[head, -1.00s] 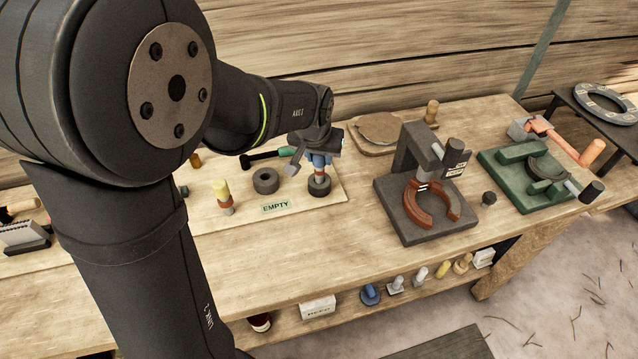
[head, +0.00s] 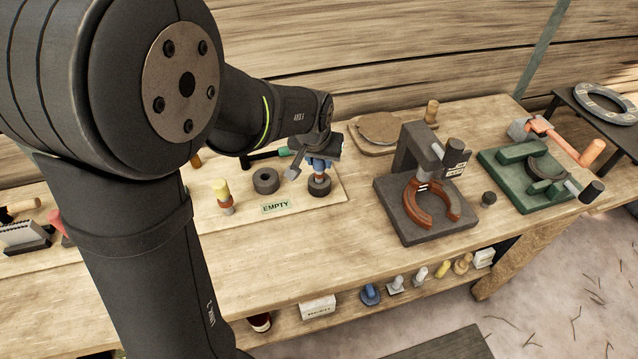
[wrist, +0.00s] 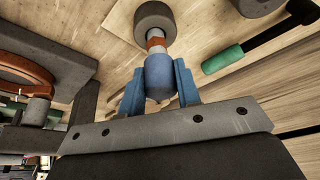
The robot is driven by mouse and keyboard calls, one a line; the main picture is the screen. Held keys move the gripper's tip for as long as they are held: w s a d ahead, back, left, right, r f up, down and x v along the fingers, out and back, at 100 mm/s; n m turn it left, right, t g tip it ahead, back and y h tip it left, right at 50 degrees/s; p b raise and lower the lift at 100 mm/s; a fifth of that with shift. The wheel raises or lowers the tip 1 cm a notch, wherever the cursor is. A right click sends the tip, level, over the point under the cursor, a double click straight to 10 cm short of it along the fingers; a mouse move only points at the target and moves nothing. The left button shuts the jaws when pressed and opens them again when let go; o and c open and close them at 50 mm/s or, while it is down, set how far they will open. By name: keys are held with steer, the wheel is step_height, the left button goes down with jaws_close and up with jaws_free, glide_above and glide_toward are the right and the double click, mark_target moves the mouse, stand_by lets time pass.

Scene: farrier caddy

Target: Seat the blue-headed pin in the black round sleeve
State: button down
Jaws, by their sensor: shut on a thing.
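The blue-headed pin (head: 317,169) stands roughly upright, with an orange band below its blue head. It also shows in the wrist view (wrist: 158,76). My gripper (head: 324,160) is shut on the blue head, with a blue finger on each side of it (wrist: 159,88). The black round sleeve (head: 319,187) sits on the pale board directly under the pin. It is at the top of the wrist view (wrist: 154,14). The orange band is close above the sleeve's top. The pin's lower end appears to be inside the sleeve, though its depth is hidden.
A second black ring-shaped sleeve (head: 266,181) lies to the left, behind an EMPTY label (head: 276,206). A yellow-headed pin (head: 223,196) stands farther left. A green-handled hammer (head: 268,155) lies behind. A grey stand with a rust-red horseshoe (head: 428,205) is to the right.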

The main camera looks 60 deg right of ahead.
steer(key=shift+f, duration=0.45)
stand_by(0.3)
steer(key=c, duration=1)
jaws_free()
steer(key=shift+o, duration=0.2)
steer(key=v, duration=1.7)
steer(key=shift+a+r, duration=0.15)
